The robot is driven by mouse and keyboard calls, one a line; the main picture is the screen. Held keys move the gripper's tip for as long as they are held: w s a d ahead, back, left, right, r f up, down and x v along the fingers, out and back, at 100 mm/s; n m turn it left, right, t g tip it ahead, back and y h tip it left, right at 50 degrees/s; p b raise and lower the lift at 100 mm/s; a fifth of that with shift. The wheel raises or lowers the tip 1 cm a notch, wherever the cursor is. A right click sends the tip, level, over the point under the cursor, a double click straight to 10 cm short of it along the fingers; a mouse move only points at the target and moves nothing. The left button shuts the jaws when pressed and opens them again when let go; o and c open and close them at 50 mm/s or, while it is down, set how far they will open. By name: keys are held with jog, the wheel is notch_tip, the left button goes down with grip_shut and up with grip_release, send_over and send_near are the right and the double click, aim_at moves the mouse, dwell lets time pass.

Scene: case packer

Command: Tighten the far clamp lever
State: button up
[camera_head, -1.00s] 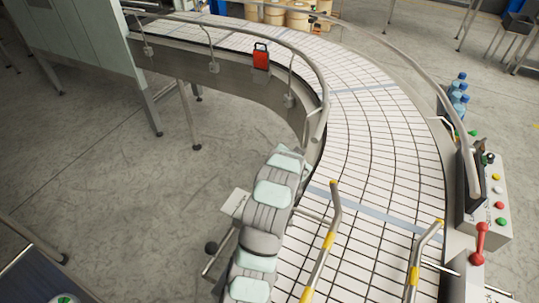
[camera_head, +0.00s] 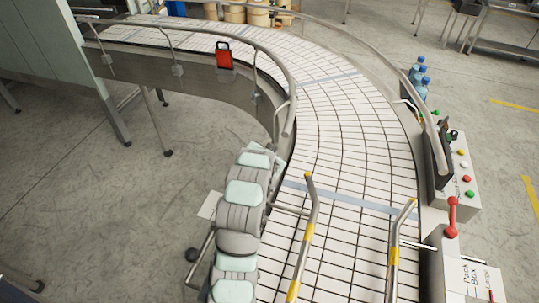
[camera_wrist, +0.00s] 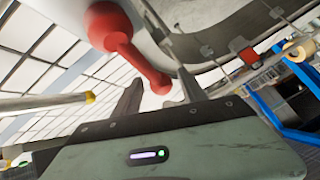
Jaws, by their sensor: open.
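A red clamp lever (camera_wrist: 122,45) with a ball at each end fills the upper middle of the wrist view, slightly blurred. My gripper (camera_wrist: 160,76) is open, and the lever's lower ball shows between its two dark fingers. I cannot tell whether the fingers touch it. In the head view my gripper is hidden at the far end of my arm, and I cannot make out this lever there. Another red lever (camera_head: 452,215) stands upright on the right side of the conveyor, clear of my arm.
The curved white conveyor (camera_head: 340,135) carries nothing near my arm. Two guide rails with yellow bands, left (camera_head: 309,230) and right (camera_head: 396,250), rise at its near end. A button box (camera_head: 461,185) and blue bottles (camera_head: 418,78) stand right.

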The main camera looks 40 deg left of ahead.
jog(key=shift+s+r, duration=0.1)
jog(key=shift+s, duration=0.05)
jog(key=b+v, duration=0.2)
jog(key=v, duration=0.8)
jog(key=shift+s+r+b, duration=0.15)
jog(key=shift+b, duration=0.15)
jog(key=p+x, duration=0.2)
jog(key=x, duration=0.8)
jog(key=shift+w+f+p, duration=0.25)
jog(key=shift+p, duration=0.1)
jog(key=shift+a, duration=0.2)
jog(key=shift+d, duration=0.1)
